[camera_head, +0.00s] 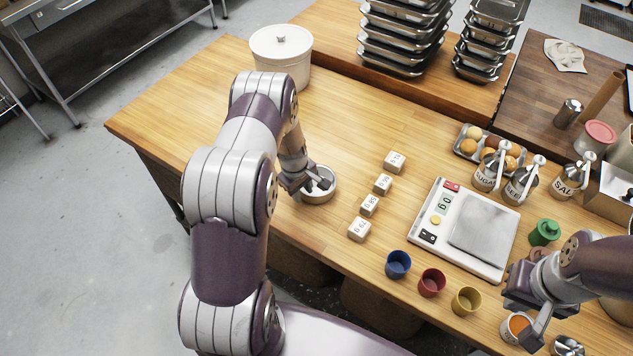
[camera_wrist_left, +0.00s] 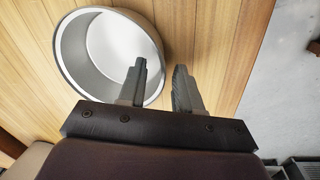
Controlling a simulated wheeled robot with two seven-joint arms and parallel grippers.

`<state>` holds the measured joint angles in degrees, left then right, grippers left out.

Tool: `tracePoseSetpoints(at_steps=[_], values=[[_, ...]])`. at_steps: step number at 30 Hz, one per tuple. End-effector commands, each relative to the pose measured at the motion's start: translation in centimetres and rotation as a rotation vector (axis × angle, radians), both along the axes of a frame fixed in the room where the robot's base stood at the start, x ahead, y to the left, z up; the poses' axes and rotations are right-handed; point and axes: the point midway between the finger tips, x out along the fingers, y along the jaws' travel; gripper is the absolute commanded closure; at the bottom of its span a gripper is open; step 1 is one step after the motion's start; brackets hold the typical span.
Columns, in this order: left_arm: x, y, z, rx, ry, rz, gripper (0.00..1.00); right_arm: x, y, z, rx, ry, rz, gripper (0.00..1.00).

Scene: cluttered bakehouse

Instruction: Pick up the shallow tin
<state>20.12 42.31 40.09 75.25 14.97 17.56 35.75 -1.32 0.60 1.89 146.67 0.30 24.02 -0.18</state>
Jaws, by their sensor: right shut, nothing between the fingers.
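The shallow tin (camera_head: 322,198) is a round, pale metal tin standing on the wooden table, left of the white cubes. In the left wrist view the tin (camera_wrist_left: 112,50) shows its open top and bare inside. My left gripper (camera_head: 317,184) is at the tin, pointing down. In the left wrist view its fingers (camera_wrist_left: 163,72) are apart, one over the inside of the tin and the other outside its wall. I cannot tell if either finger touches the wall. My right gripper (camera_head: 526,320) is shut and empty at the lower right.
Several white cubes (camera_head: 383,184) stand in a row right of the tin. A kitchen scale (camera_head: 437,230) lies beyond them. Blue (camera_head: 398,264), red (camera_head: 432,283) and yellow (camera_head: 467,300) cups stand near the front edge. A lidded white pot (camera_head: 281,58) stands behind. The table's left part is clear.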

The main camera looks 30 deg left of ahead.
Motion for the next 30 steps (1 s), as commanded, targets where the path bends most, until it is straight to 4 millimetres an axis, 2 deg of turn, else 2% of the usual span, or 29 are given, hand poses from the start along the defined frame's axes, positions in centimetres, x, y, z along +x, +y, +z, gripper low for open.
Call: tracePoseSetpoints(at_steps=[3,8,11,12,23,26,30], values=[[0.1,-0.1,-0.8,-0.001,0.000,0.000,0.66,0.0,0.0,0.2,0.000,0.001,0.000,1.00],[0.1,-0.1,-0.9,-0.001,0.000,0.000,0.66,0.0,0.0,0.1,0.000,0.001,0.000,1.00],[0.1,-0.1,-0.9,-0.001,0.000,0.000,0.95,0.0,0.0,0.1,0.000,0.001,0.000,1.00],[0.1,-0.1,-0.9,-0.001,0.000,0.000,1.00,0.0,0.0,0.1,0.000,0.001,0.000,1.00],[0.1,-0.1,-0.7,0.000,0.000,-0.001,1.00,0.0,0.0,0.0,0.000,0.001,0.000,1.00],[0.1,0.0,0.0,0.000,-0.002,-0.001,1.00,0.0,0.0,-0.4,0.000,0.001,0.000,1.00],[0.2,0.0,2.1,0.002,-0.005,-0.001,1.00,0.0,0.0,-1.3,0.000,0.001,0.000,1.00]])
